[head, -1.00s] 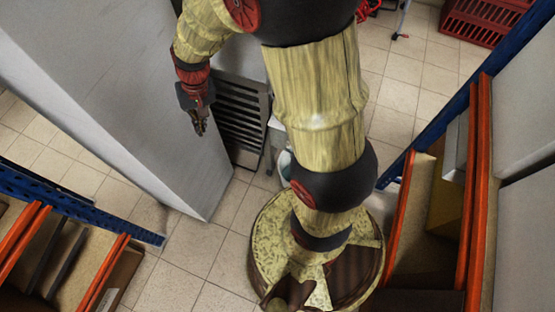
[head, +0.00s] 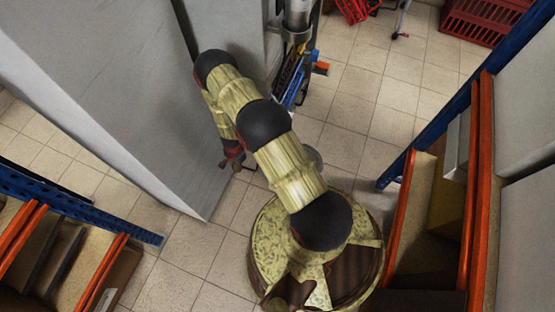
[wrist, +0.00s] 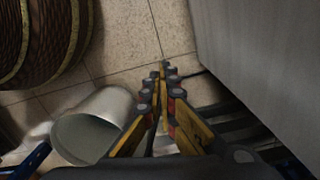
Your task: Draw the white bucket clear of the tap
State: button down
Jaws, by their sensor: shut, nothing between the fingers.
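The white bucket (wrist: 95,125) shows in the wrist view at lower left, its mouth toward the lower left. I cannot tell whether it stands upright or is tipped. In the head view a small pale grey part, probably the bucket (head: 312,156), shows just right of my arm, which hides the rest. My gripper (wrist: 162,70) is shut and empty, its fingers right of the bucket with floor showing beyond the tips. I cannot make out the tap in either view.
A tall grey cabinet (head: 120,90) stands left of my arm; a grey wall (wrist: 265,60) is close right of my fingers. Dark slats (wrist: 225,118) lie below it. Blue and orange parts (head: 292,80) stand beyond my arm. Shelving (head: 405,215) is at right. Tiled floor (head: 350,110) is clear.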

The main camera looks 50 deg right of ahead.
jog(key=s+d+f+m+h+b, duration=0.1)
jog(key=s+d+f, duration=0.3)
jog(key=f, duration=0.4)
jog(key=s+d+f+m+h+b, duration=0.1)
jog(key=s+d+f, duration=0.3)
jog(key=f, duration=0.5)
jog(key=s+d+f+m+h+b, duration=0.1)
jog(key=s+d+f+m+b, duration=0.2)
jog(key=d+f, duration=0.3)
jog(key=shift+s+d+f+m+g+h, duration=0.35)
jog(key=shift+s+f, duration=0.35)
jog(key=shift+f, duration=0.5)
